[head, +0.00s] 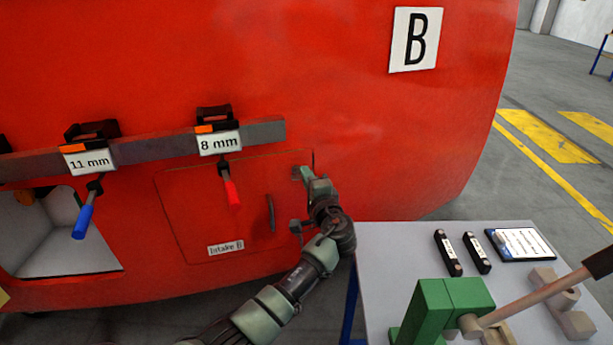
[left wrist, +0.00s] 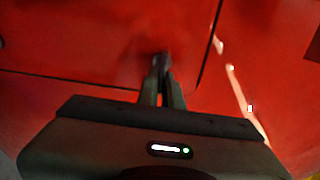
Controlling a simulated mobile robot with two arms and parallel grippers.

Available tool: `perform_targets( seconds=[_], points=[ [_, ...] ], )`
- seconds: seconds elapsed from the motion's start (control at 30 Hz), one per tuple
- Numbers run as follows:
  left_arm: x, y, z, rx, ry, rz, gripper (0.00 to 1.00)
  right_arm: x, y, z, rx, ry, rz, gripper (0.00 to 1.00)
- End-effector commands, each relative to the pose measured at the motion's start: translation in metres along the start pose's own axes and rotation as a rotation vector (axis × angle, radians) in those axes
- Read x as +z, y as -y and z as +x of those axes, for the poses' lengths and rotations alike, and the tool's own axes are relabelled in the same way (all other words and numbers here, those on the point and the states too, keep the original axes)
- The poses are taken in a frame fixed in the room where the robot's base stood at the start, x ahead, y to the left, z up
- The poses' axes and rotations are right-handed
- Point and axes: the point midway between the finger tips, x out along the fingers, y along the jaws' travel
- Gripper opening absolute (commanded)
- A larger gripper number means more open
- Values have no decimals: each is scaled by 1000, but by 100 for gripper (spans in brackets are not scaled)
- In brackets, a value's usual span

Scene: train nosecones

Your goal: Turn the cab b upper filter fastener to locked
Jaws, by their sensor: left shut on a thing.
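The cab B intake hatch (head: 200,225) is a red panel labelled "Intake B" on the red nosecone. My left gripper (head: 302,174) is at its upper right corner, shut on the upper filter fastener, which the fingers mostly cover in the head view. In the left wrist view the fingers (left wrist: 161,82) close on the small dark fastener (left wrist: 160,60) near the panel seam. Its turn angle cannot be told. A lower dark fastener (head: 295,226) shows at the hatch's right edge, below the gripper. My right gripper is not in view.
A dark hatch handle (head: 271,213) stands left of the gripper. Above hangs a rail (head: 260,133) with red (head: 232,192) and blue (head: 83,221) handled tools. A grey table (head: 385,245) with green blocks (head: 450,305) stands at the lower right, close to my left arm.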

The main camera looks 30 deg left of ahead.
Motion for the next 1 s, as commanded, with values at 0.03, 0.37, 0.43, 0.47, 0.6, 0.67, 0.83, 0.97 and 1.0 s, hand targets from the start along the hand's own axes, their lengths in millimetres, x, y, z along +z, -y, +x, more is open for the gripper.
perform_targets(
  seconds=[0.03,0.37,0.43,0.47,0.6,0.67,0.83,0.97,1.0],
  points=[
    [0,-1,0,1,-1,3,0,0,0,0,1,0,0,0],
    [0,-1,0,1,0,1,28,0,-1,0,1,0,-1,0],
    [0,0,0,1,0,0,28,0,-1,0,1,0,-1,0],
    [0,0,0,1,0,0,28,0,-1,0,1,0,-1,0],
    [-1,-2,-8,1,-2,-1,28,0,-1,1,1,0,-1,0],
    [-1,-2,-15,1,-2,-1,28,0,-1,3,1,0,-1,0],
    [-1,-3,-46,3,-3,-1,28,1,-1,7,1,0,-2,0],
    [-1,-3,-65,2,-2,0,28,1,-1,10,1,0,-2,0],
    [-1,-2,-69,1,-2,0,28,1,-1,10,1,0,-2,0]
  ],
)
